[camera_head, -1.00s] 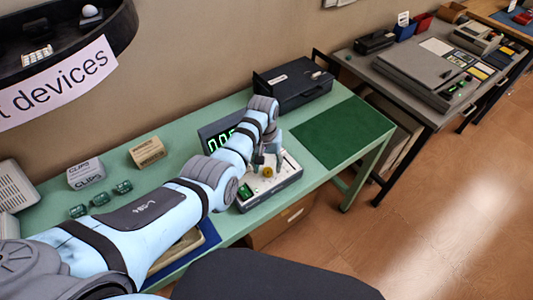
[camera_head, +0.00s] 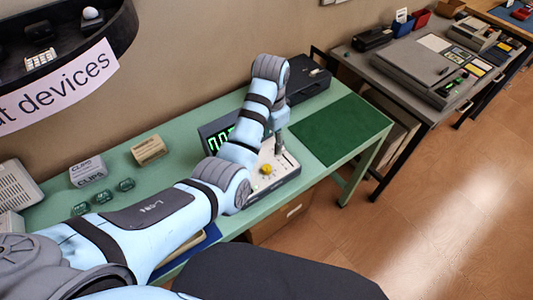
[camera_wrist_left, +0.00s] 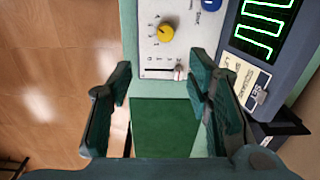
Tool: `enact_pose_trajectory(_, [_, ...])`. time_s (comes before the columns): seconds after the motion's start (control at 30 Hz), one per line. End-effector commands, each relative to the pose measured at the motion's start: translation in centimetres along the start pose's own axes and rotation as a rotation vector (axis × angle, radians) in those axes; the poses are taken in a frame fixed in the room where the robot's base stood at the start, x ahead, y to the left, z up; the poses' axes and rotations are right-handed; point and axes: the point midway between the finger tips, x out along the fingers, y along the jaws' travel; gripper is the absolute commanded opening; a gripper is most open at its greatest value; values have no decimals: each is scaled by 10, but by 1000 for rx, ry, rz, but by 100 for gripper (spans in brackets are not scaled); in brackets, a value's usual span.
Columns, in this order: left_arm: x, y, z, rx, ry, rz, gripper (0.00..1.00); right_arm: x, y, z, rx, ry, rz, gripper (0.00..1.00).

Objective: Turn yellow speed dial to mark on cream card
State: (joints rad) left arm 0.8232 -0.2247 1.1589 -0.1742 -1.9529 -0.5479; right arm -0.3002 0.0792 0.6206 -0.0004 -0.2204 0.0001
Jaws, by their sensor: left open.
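The yellow dial (camera_head: 266,169) sits on a pale control panel on the green bench; it also shows in the left wrist view (camera_wrist_left: 165,34), with a dark pointer line and marks around it. My right gripper is not in view.
A slider knob (camera_wrist_left: 178,72) and a blue knob (camera_wrist_left: 211,4) share the dial's panel. The dark green mat (camera_head: 340,130) is bare. A black case (camera_head: 306,82) stands behind.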

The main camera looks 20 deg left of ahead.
Motion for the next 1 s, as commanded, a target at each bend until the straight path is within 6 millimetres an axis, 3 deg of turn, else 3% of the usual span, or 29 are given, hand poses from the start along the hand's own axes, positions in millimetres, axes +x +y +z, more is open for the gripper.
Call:
enact_pose_trajectory(0.1, [-1, -5, 2, 282, -11, -24, 46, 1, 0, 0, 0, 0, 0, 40])
enact_pose_trajectory(0.2, [7, -5, 3, 366, -16, -22, 46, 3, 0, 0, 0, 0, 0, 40])
enact_pose_trajectory(0.33, [32, -5, 4, 366, -18, -20, 46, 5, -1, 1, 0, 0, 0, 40])
enact_pose_trajectory(0.6, [114, -7, 5, 364, -17, -20, 46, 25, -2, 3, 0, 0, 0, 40])
enact_pose_trajectory(0.7, [133, -8, 5, 363, -16, -21, 46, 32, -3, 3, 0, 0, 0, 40])
enact_pose_trajectory(1.0, [144, -8, 4, 362, -13, -23, 46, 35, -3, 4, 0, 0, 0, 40])
